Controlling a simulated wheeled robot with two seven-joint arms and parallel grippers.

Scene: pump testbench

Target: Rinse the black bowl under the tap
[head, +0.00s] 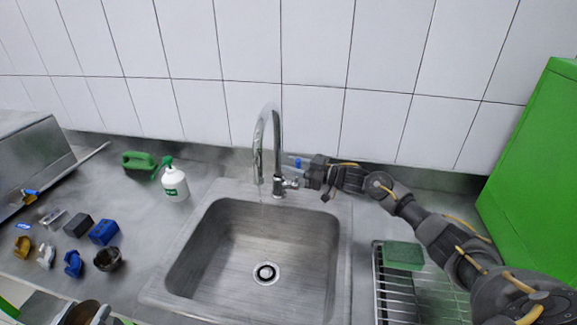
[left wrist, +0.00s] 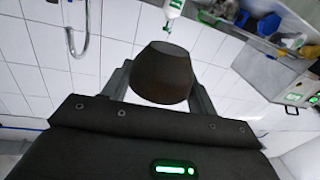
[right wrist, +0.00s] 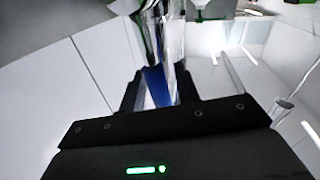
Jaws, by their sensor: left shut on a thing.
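The black bowl (left wrist: 163,75) is between the fingers of my left gripper (left wrist: 160,92), which is shut on it. In the head view the dark bowl (head: 84,312) shows only partly at the bottom left edge, and my left gripper (head: 103,315) is mostly cut off there, left of the sink. The chrome tap (head: 268,145) stands behind the sink (head: 245,262). A faint streak below its spout may be water. My right gripper (head: 303,181) is at the tap's base by its blue-tipped handle (head: 297,163). In the right wrist view my right gripper (right wrist: 160,92) has its fingers apart around the blue handle (right wrist: 156,86).
A white bottle (head: 174,183) with a green top and a green object (head: 139,160) stand left of the tap. Small parts and a dark round cup (head: 108,258) lie on the left counter. A wire rack (head: 393,290) with a green sponge (head: 404,255) is right. The basin is empty.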

